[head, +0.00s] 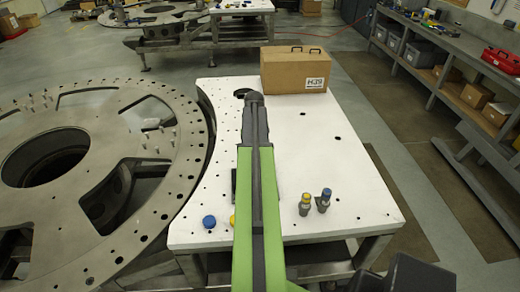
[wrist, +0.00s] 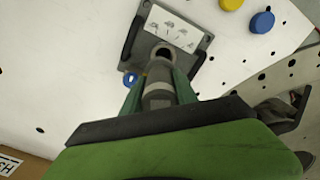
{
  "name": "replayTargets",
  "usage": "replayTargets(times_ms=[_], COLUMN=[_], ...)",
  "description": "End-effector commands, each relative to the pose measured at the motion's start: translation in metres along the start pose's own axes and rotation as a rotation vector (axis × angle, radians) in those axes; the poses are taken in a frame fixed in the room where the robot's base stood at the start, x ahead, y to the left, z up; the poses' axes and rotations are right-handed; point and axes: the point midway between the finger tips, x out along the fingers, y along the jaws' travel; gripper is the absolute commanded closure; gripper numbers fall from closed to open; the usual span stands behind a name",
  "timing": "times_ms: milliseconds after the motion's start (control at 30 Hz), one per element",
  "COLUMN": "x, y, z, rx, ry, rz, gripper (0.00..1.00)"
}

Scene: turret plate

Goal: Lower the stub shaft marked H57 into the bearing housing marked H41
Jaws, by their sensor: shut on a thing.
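My gripper (wrist: 160,82) is shut on a grey, stepped cylindrical part (wrist: 158,96), held between its green fingers in the wrist view. I take it to be the stub shaft; no H57 mark is readable. Just beyond its tip is a dark grey plate-like fixture (wrist: 192,63) with raised dark side bars and a white card with small drawings. A dark round opening shows at the part's far end; I cannot tell whether it belongs to the part or the fixture. No H41 mark is readable.
The white table (head: 340,170) has small holes. Two small cylinders, yellow-topped (head: 305,205) and blue-topped (head: 324,201), stand right of my arm. A blue cap (head: 209,221) lies left. A large ring plate (head: 130,190) adjoins.

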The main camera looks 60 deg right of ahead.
Motion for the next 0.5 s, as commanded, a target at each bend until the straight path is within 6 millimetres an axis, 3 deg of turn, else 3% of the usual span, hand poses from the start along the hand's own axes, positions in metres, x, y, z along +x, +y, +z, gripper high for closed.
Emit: replayTargets(times_ms=[500], x=[0.0090], y=[-0.0143], z=[-0.0094], rx=[-0.023], ry=[-0.001], rz=[0.000], gripper=[1.00])
